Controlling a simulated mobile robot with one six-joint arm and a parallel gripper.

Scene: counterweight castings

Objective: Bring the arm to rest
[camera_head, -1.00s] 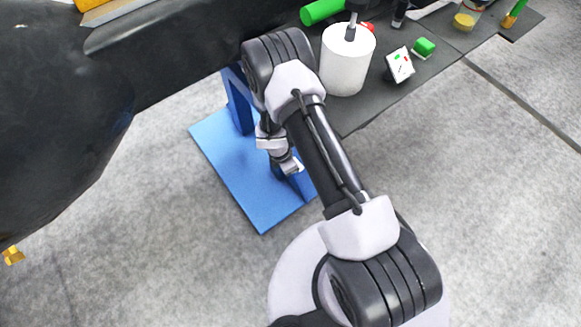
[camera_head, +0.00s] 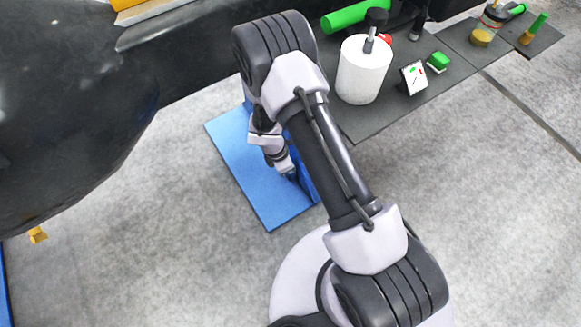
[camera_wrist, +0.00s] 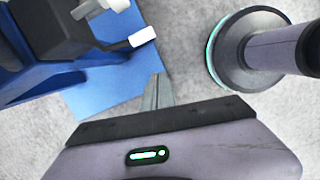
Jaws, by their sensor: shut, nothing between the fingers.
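My arm is folded in the head view, with its elbow at the top and its wrist hanging down. My gripper (camera_head: 288,173) is small there, partly behind the arm, and appears over the blue base plate (camera_head: 240,165) of a stand. In the wrist view my gripper's fingers (camera_wrist: 158,88) are together with nothing between them. They point towards the blue plate (camera_wrist: 105,92) and the grey floor. I cannot tell the exact gap between fingers and stand.
A large black casting (camera_head: 60,110) fills the left. Grey floor (camera_head: 160,250) is clear.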

